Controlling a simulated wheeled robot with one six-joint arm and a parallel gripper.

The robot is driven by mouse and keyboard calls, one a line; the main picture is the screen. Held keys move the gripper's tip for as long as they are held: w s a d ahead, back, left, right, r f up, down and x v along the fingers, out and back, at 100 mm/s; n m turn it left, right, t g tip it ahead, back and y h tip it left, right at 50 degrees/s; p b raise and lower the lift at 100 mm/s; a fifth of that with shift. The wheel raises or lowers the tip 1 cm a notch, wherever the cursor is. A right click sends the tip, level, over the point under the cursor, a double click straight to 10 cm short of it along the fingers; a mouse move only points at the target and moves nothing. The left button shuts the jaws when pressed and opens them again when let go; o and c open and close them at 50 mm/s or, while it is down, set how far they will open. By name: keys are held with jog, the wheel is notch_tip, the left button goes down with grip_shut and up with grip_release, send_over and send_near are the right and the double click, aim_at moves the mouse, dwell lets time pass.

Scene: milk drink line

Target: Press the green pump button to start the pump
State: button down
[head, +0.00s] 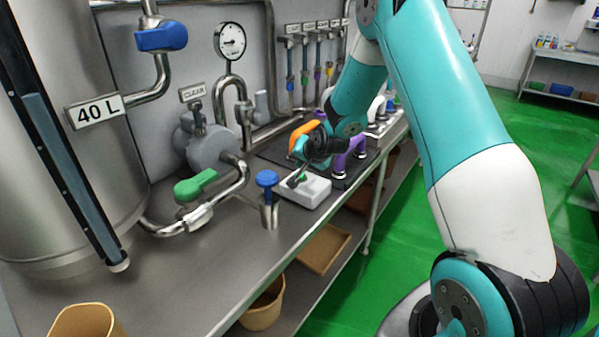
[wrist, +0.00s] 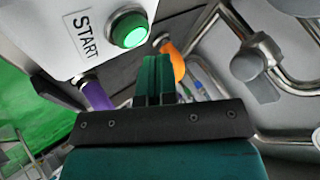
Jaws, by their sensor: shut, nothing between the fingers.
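The green pump button (wrist: 128,29) shows in the wrist view, a round, brightly lit green cap in a metal ring. It is on a white box with a START label (wrist: 83,34). In the head view the white box (head: 314,190) sits on the steel bench, with the button (head: 303,177) small on its top. My gripper (wrist: 157,62) is shut and empty, its two green fingers together. Its tips are close to the button's edge in the wrist view; I cannot tell whether they touch it. In the head view my gripper (head: 294,181) is just over the box beside the button.
A blue-handled valve (head: 267,180) stands in front of the box. A green-handled valve (head: 196,185) and a large tank (head: 60,130) are at the left. Purple-handled fittings (head: 352,148) stand behind my gripper. An orange part (head: 303,137) is beside my wrist.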

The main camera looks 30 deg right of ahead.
notch_tip(320, 180, up, 6)
jog(key=p, duration=0.3)
jog(key=shift+p, duration=0.4)
